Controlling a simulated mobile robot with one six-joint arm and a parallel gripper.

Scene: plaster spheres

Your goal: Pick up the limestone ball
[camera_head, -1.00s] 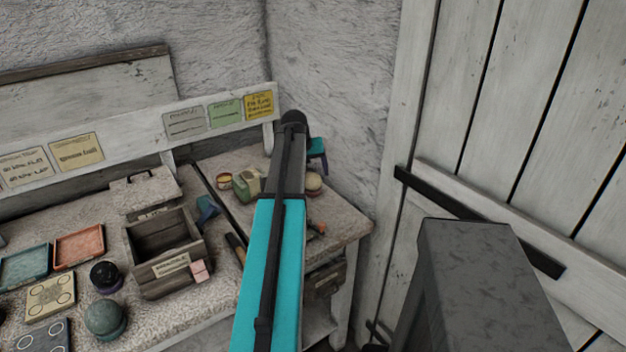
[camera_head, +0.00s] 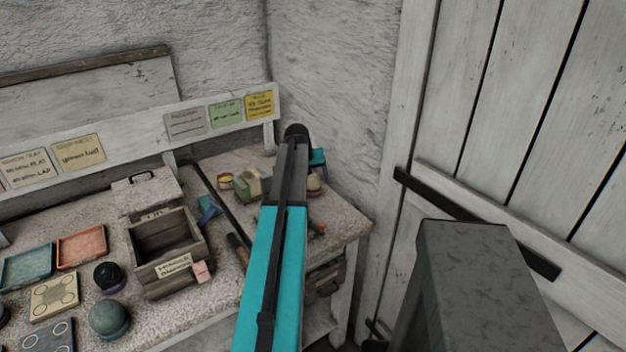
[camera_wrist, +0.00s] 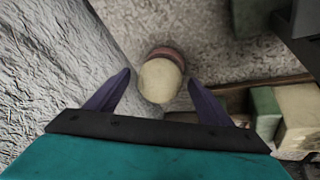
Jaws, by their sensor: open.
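A pale cream ball, which looks like the limestone ball (camera_wrist: 160,82), sits on a reddish ring-like base in the wrist view. It lies between and just beyond the two purple fingertips of my gripper (camera_wrist: 161,84), which is open and empty. In the head view the ball (camera_head: 314,185) shows only partly, at the right edge of my arm near the back right of the bench. My teal and dark arm reaches over the bench and hides much of that area, including most of the gripper.
The plaster wall (camera_wrist: 45,65) runs close along the left of the gripper in the wrist view. A green and cream block (camera_wrist: 290,115) lies at right. On the bench stand a wooden crate (camera_head: 188,262), a dark ball (camera_head: 109,276), a green-grey ball (camera_head: 109,317) and trays (camera_head: 82,245).

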